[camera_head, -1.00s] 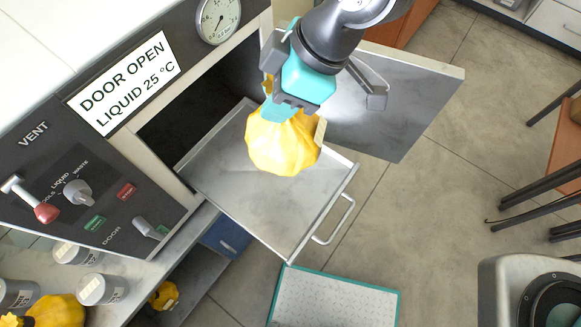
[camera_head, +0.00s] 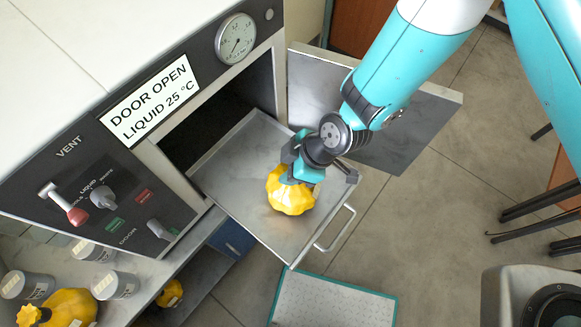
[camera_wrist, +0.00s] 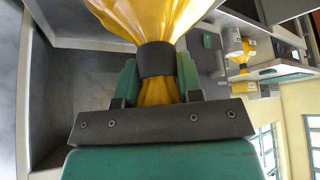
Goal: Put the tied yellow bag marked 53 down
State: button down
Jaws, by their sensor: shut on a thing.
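No number shows on the bag in these views.
The incubator door (camera_head: 400,130) stands open behind the tray. A front handle (camera_head: 337,228) juts from the tray. A white mat (camera_head: 335,300) lies below the tray.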

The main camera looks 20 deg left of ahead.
jog(key=shift+f, duration=0.75)
jog(key=shift+f, duration=0.2)
jog(key=c, duration=0.8)
grip_release()
